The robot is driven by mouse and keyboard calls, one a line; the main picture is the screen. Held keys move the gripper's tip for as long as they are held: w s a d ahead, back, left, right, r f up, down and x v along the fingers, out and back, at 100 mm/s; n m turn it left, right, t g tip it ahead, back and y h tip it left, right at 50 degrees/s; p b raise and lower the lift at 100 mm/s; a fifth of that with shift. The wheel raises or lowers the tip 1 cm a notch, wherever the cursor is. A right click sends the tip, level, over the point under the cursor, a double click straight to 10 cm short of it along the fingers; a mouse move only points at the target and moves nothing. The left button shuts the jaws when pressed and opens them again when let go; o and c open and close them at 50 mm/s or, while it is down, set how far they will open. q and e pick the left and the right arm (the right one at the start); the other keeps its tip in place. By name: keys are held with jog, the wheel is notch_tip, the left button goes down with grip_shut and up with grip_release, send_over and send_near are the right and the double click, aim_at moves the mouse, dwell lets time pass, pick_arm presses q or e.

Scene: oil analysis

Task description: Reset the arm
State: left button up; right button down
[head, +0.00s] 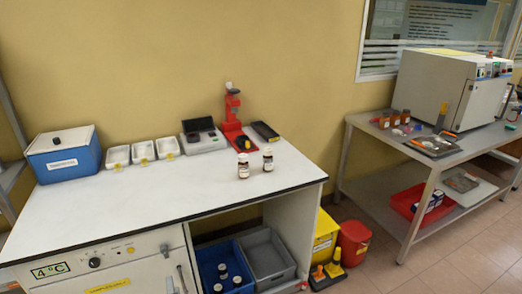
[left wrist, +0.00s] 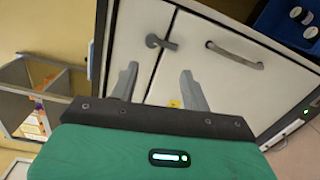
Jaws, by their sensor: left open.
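My left gripper (left wrist: 160,84) shows in the left wrist view with its two grey fingers spread apart and nothing between them. It is in front of the white cabinet doors (left wrist: 215,85), which have a dark latch (left wrist: 160,42) and a bar handle (left wrist: 235,56). In the head view the left gripper is at most a sliver at the bottom edge, hard to tell from the cabinet handle. My right gripper is in neither view.
The white-topped bench (head: 130,205) holds a blue cooler box (head: 64,158), white trays (head: 142,150), a scale (head: 203,140), a red stand (head: 233,110) and two brown bottles (head: 243,166). Blue (head: 205,260) and grey (head: 268,262) crates are below. An oven (head: 445,85) stands right.

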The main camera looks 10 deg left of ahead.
pick_arm(q)
jog(key=s+d+f+m+g+h+p, duration=0.1)
jog(key=s+d+f+m+g+h, duration=0.2)
jog(key=s+f+m, duration=0.45)
jog(key=s+d+f+m+h, duration=0.3)
jog(key=s+d+f+m, duration=0.15)
jog(key=f, duration=0.65)
jog(key=s+d+f+m+g+h+p, duration=0.1)
jog(key=s+d+f+m+g+h, duration=0.3)
jog(key=f, duration=0.6)
jog(key=s+a+f+m+g, duration=0.1)
jog(key=s+f+m, duration=0.3)
jog(key=s, duration=0.7)
jog(key=s+a+f+m+g+y, duration=0.1)
jog(key=s+f+m+g, duration=0.2)
jog(key=s, duration=0.8)
jog(key=s+a+f+m+g, duration=0.1)
jog(key=s+f+m+g, duration=0.2)
jog(key=s, duration=0.7)
notch_tip(320, 180, down, 3)
jog(key=shift+s+a+f+m+p, duration=0.1)
jog(key=shift+s+a+m+p, duration=0.3)
jog(key=shift+m, duration=0.8)
jog(key=shift+c, duration=1.2)
jog(key=shift+s, duration=0.1)
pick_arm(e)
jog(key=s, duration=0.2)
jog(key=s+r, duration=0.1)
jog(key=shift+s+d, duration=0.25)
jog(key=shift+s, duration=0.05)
